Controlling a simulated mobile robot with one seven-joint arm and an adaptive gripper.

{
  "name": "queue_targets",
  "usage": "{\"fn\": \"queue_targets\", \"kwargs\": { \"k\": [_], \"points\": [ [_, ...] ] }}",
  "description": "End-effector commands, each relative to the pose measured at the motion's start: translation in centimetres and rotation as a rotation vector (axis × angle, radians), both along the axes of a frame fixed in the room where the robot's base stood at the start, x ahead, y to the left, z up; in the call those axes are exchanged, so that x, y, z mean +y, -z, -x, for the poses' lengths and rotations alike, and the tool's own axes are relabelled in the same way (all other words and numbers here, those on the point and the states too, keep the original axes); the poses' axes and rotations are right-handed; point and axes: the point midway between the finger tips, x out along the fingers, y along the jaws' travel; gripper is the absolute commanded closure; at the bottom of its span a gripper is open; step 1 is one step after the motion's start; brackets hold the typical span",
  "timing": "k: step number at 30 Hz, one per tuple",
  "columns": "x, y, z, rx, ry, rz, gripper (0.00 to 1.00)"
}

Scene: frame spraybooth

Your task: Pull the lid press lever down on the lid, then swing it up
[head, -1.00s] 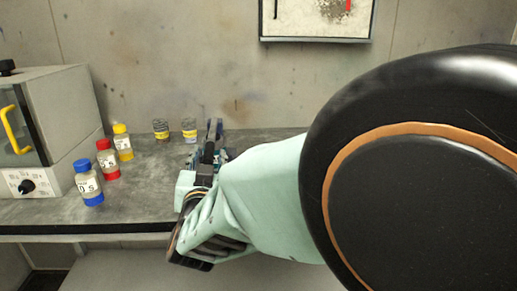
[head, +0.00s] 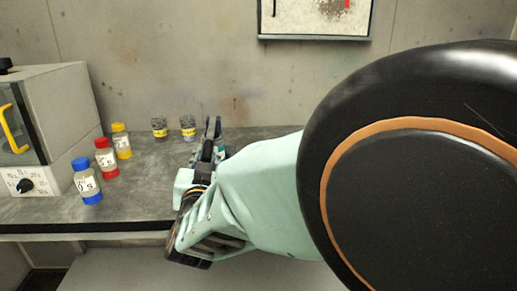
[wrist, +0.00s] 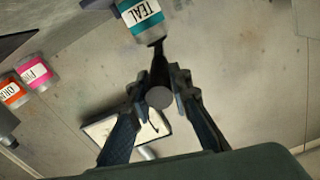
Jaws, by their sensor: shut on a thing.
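In the wrist view the two fingers of my gripper (wrist: 160,95) are shut on the dark press lever (wrist: 158,66), whose round grey end faces the camera. The lever runs up the picture to a can labelled TEAL (wrist: 143,18), which is cut off by the top edge. I cannot tell from here how the lever is joined to the press or how the lid sits. In the head view my gripper (head: 208,150) is over the bench, and my own arm hides the press, the lever and the can.
In the wrist view a pink-labelled can (wrist: 38,72) and an orange-labelled can (wrist: 13,91) stand at left. In the head view, blue (head: 87,182), red (head: 106,158) and yellow-capped (head: 121,141) bottles and two small jars stand left of my gripper. A grey cabinet (head: 60,110) is at far left.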

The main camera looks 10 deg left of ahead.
Motion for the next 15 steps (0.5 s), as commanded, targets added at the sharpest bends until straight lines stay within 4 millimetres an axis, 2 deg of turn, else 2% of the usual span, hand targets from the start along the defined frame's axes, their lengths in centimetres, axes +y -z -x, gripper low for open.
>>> {"fn": "queue_targets", "kwargs": {
  "k": [15],
  "points": [
    [0.0,-3.5,-0.4,0.099,0.003,0.023,1.00]
  ]
}}
